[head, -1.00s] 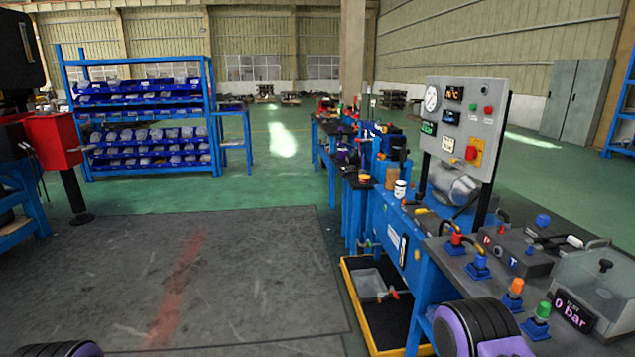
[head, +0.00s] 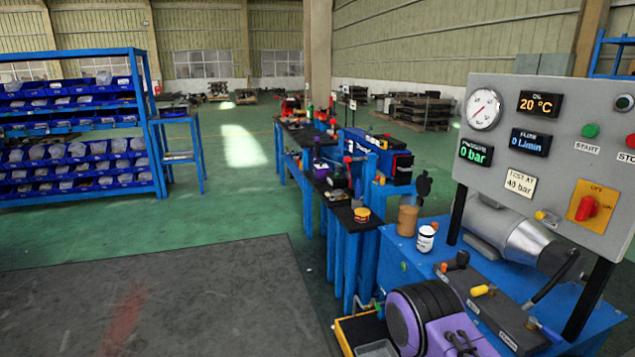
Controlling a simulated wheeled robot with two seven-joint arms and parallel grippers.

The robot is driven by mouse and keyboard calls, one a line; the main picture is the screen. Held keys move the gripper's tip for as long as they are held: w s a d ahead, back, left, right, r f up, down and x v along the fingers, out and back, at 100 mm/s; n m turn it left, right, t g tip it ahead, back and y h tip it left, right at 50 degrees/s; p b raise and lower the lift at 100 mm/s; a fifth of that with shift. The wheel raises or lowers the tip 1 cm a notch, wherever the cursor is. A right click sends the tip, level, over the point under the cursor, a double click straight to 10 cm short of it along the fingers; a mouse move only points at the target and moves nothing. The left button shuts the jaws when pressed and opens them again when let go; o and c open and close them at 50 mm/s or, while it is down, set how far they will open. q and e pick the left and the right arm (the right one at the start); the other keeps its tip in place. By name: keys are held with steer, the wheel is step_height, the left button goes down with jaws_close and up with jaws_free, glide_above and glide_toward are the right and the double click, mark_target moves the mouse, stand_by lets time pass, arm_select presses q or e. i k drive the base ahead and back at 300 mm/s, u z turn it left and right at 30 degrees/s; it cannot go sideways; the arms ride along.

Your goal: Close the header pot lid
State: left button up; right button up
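A tan, see-through pot (head: 408,219) stands at the far left corner of the blue bench unit, left of the gauge panel. A black round piece (head: 423,184) shows just above and behind it, raised and tilted; it looks like the lid standing open, but its hinge is too small to make out. A purple and black link of my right arm is in the lower middle, in front of the bench and well short of the pot. Neither gripper shows.
A grey gauge panel (head: 545,150) on black posts rises at the right, with a silver motor (head: 505,240) behind it. The blue bench top (head: 465,268) carries yellow-handled valves and hoses. A yellow tray (head: 350,335) sits low at the bench's left. The floor mat (head: 180,310) is clear.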

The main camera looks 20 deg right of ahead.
mark_target(423, 184)
steer(key=i, duration=2.9)
steer(key=z, duration=3.05)
